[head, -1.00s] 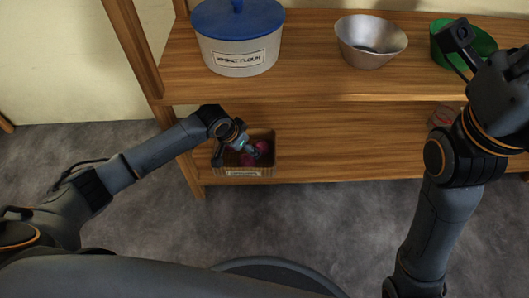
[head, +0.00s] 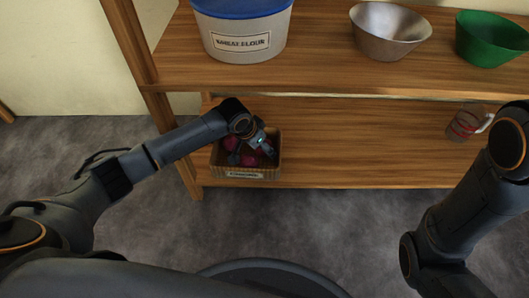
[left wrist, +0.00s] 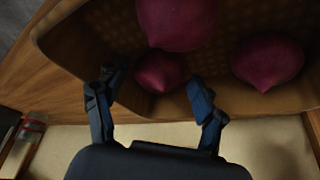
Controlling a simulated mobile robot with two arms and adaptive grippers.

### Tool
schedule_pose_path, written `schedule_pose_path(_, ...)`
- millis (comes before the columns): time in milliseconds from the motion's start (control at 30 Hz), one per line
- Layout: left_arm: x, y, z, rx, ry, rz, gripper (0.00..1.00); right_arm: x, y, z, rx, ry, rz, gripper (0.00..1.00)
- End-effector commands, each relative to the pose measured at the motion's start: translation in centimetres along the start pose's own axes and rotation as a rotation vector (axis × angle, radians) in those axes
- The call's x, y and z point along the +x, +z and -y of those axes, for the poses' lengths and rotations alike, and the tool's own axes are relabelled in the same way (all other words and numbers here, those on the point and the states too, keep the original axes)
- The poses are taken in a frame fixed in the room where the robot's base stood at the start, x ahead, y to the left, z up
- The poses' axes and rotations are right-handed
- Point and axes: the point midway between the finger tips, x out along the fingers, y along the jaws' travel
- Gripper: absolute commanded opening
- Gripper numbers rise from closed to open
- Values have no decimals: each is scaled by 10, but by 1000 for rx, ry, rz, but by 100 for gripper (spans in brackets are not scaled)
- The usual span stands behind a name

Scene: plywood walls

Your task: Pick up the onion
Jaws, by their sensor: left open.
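Several dark red-purple onions lie in a brown basket (head: 275,166) on the lower shelf. One onion (head: 248,160) shows at the basket's front in the head view. My left gripper (head: 259,143) reaches into the basket from above. In the left wrist view my left gripper (left wrist: 155,84) is open, its fingers apart on either side of a small onion (left wrist: 160,72); I cannot tell whether they touch it. A larger onion (left wrist: 178,20) is beyond it and another onion (left wrist: 267,61) lies to the right. My right gripper is out of view.
A flour canister (head: 241,35), a metal bowl (head: 390,32) and a green bowl (head: 493,40) stand on the upper shelf (head: 325,70). A glass mug (head: 465,123) stands at the right on the lower shelf (head: 365,150). The lower shelf's middle is clear.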

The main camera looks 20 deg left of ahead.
Motion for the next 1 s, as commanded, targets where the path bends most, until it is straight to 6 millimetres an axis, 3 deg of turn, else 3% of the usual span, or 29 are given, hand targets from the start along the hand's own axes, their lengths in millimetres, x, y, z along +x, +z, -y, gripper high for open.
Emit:
schedule_pose_path(100, 10, 1, 0, 0, 0, 0, 70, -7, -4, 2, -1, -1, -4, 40)
schedule_pose_path(367, 10, 0, 0, 1, 0, 0, 70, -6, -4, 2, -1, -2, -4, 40)
schedule_pose_path(400, 10, 0, 0, 1, 0, 0, 68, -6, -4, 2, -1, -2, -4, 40)
schedule_pose_path(600, 10, 0, 0, 0, 0, 0, 27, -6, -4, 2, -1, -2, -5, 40)
schedule_pose_path(633, 10, 0, 0, 0, 0, -1, 24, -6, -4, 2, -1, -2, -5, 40)
schedule_pose_path(1000, 4, -3, 0, 0, -1, -1, 24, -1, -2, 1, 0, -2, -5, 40)
